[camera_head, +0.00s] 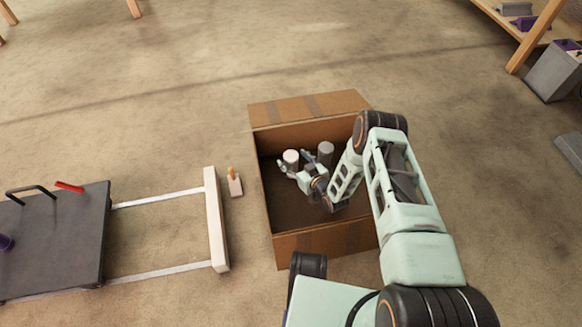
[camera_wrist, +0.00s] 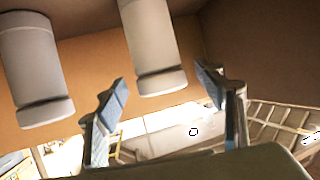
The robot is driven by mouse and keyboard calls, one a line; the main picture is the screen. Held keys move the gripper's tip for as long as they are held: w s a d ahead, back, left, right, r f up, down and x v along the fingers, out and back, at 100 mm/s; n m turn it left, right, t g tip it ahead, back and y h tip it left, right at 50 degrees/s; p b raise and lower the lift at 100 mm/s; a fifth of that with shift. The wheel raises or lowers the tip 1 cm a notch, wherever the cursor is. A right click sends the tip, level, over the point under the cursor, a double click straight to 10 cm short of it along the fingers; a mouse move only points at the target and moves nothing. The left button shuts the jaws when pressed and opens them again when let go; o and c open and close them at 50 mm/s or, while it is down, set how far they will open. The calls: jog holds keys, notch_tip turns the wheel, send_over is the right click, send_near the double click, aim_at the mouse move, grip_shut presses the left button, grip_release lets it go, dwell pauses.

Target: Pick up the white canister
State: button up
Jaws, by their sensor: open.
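The white canister (camera_head: 291,156) stands inside an open cardboard box, left of a greyer canister (camera_head: 326,149). My gripper (camera_head: 295,163) is down in the box, open and empty, with its fingers pointing at the white canister. In the wrist view my gripper (camera_wrist: 161,78) has its two blue-padded fingers spread. A pale canister (camera_wrist: 152,45), which looks like the white one, shows in line with the gap between them. The greyer canister (camera_wrist: 32,70) is outside the left finger there. I cannot tell how far the fingertips are from the white canister.
The cardboard box (camera_head: 318,242) has walls close around my arm, with flaps folded out. Left of it are a small wooden-handled block (camera_head: 235,182), a pale beam (camera_head: 215,220) on rails and a dark board (camera_head: 60,240). A grey bin (camera_head: 553,72) stands far right.

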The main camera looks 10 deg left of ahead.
jog(key=shift+x, duration=0.95)
jog(key=shift+c, duration=0.4)
jog(key=c, duration=1.3)
jog(key=shift+r, duration=0.1)
jog(key=shift+c, duration=0.5)
